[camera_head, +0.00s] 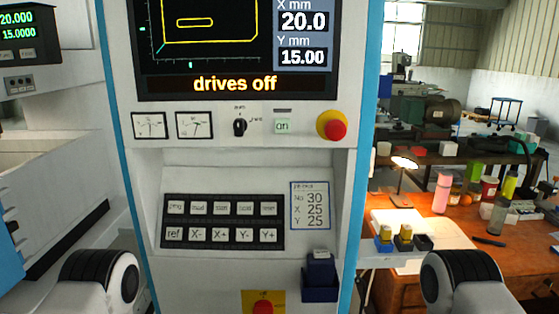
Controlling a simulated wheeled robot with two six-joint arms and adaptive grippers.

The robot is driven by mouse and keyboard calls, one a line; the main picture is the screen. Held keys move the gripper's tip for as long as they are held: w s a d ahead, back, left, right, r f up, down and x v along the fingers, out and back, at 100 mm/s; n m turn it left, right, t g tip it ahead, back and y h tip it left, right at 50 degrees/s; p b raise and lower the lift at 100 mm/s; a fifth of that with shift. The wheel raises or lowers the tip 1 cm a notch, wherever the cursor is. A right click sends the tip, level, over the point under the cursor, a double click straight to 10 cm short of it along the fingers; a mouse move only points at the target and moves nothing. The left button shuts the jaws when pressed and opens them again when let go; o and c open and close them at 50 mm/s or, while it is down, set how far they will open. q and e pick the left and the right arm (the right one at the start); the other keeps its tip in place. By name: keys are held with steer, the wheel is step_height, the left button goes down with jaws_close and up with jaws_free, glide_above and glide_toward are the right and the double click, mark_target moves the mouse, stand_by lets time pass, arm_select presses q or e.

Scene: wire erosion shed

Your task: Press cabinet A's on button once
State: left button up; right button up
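The control cabinet (205,158) stands straight ahead with blue side edges; I see no letter A on it. Its screen (235,45) reads "drives off", X 20.0 and Y 15.00. A small pale green button labelled "an" (283,126) sits on the panel strip below the screen. It lies between a black rotary switch (239,126) and a red mushroom button (334,130) on a yellow ring. Parts of my two arms show at the bottom left and bottom right, both apart from the panel. Neither gripper's fingers are in view.
Below are a black keypad (223,221), a note card (310,205), a dark blue holder (320,278) and a second red knob (262,306) on yellow. At right, a wooden desk (530,262) holds a lamp (403,165), bottles and cups. Another machine (45,150) stands left.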

steer(key=shift+d, duration=0.25)
steer(key=c, duration=1.1)
steer(key=shift+a, duration=0.2)
jaws_close()
steer(key=shift+d, duration=0.15)
